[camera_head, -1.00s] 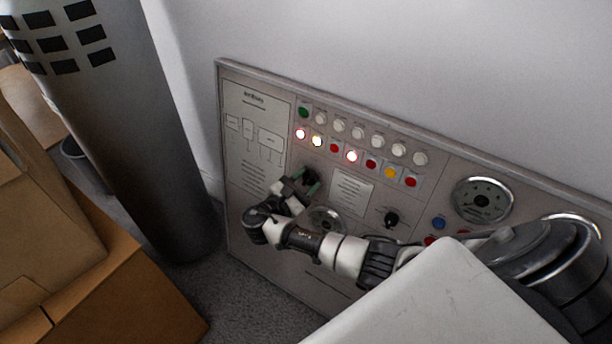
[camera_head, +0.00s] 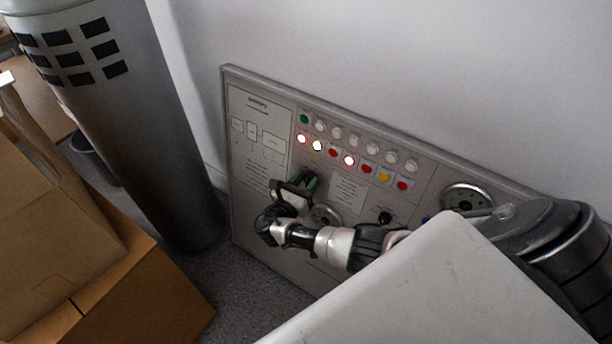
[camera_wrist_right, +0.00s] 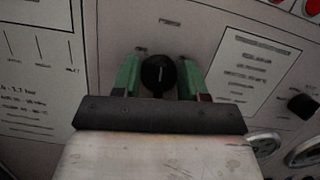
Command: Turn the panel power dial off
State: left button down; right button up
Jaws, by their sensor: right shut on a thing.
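The control panel (camera_head: 262,84) stands upright against the wall, with rows of lit and unlit buttons. In the right wrist view, a black round dial (camera_wrist_right: 158,73) with a light pointer line standing near vertical sits between the green fingers of my right gripper (camera_wrist_right: 160,76). The fingers are on either side of the dial and shut on it. In the head view my right gripper (camera_head: 304,184) is at the left part of the panel, below the buttons, and mostly hides the dial. My left gripper is not in view.
A second black knob (camera_head: 385,217) and a round gauge (camera_head: 467,198) are to the right on the panel. Cardboard boxes (camera_head: 60,240) and a grey cylinder (camera_head: 130,120) stand at the left. Grey floor (camera_head: 240,292) is free between the boxes and panel.

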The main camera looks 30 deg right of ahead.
jog(key=n+t+y+p, duration=0.1)
jog(key=n+p, duration=0.1)
jog(key=n, duration=0.2)
jog(key=shift+r, duration=0.15)
jog(key=n+t+p, duration=0.1)
jog(key=n+p, duration=0.1)
jog(key=n, duration=0.1)
jog(key=shift+y, duration=0.4)
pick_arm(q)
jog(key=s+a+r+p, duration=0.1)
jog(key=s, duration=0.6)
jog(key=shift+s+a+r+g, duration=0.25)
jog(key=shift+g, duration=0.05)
pick_arm(e)
jog(key=shift+w+a+f+n, duration=0.1)
jog(key=shift+f+n, duration=0.1)
jog(key=shift+n, duration=0.9)
jog(key=o, duration=0.9)
pick_arm(q)
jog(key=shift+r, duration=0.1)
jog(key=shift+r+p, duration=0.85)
jog(key=shift+p, duration=0.15)
pick_arm(e)
jog(key=v, duration=1)
jog(key=shift+s+a, duration=0.25)
jog(key=shift+s, duration=0.1)
